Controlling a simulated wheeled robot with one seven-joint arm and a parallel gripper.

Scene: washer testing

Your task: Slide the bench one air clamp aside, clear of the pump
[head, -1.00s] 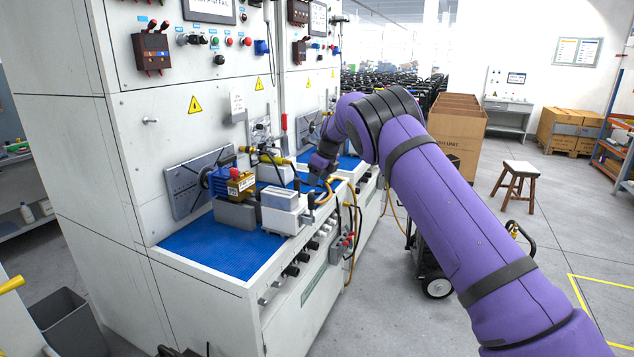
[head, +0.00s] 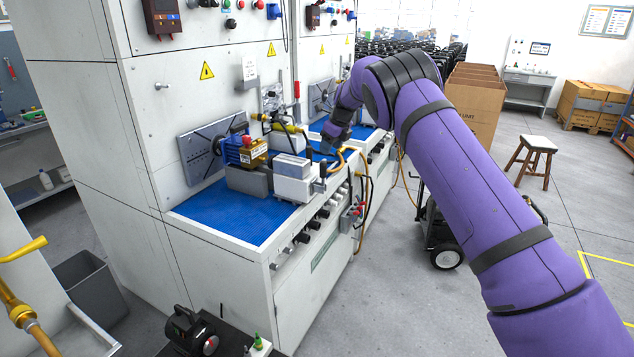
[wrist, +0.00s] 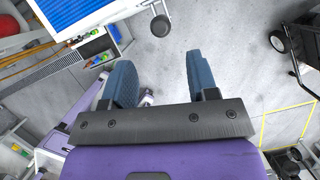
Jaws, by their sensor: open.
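The pump (head: 245,152), with a blue body, brass-coloured head and red cap, sits on a grey block on bench one's blue mat (head: 225,214). Right beside it, on the mat's front right, is a white block with a grey top (head: 293,182), which looks like the air clamp. A dark upright handle and a yellow hose are at its right side. My gripper (head: 331,145) is beyond and right of this block, apart from it and partly hidden by my wrist. In the wrist view my gripper (wrist: 161,78) is open and empty, with bare floor between its fingers.
Yellow hose fittings (head: 290,127) and black hoses crowd the space behind the clamp. Knobs line the bench front (head: 305,236). A black wheeled cart (head: 440,235) stands right of the bench. A grey bin (head: 95,290) is at left. Open floor lies at right.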

